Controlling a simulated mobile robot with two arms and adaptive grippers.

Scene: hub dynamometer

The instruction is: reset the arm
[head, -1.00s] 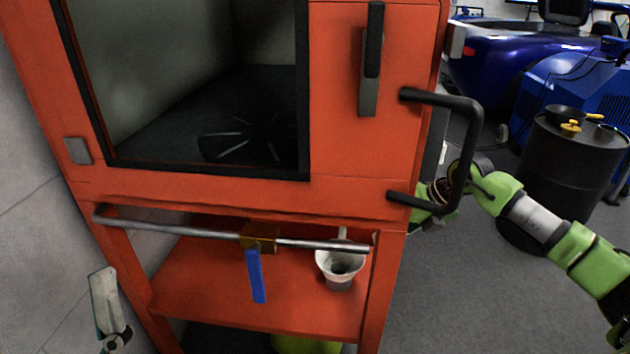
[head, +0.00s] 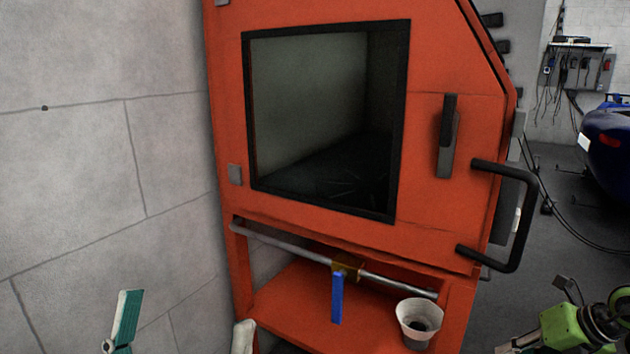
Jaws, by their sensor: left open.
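No fixture is clearly the arm in the task. My left gripper (head: 187,308) is low at the left, in front of the grey wall. Its fingers are apart, one teal and one whitish, with nothing seen between them. It is left of the orange cabinet (head: 440,235) and apart from the blue lever (head: 337,298), which hangs down from a brass valve (head: 347,266) on a metal pipe (head: 285,246). My right arm (head: 575,328) shows in green at the bottom right. Its gripper cannot be made out.
The cabinet has a dark window (head: 325,125), a black latch (head: 447,135) and a black bar handle (head: 523,215) standing out on the right. A white cup (head: 418,320) sits on the orange shelf (head: 290,305) below. A blue car (head: 610,150) stands at the far right.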

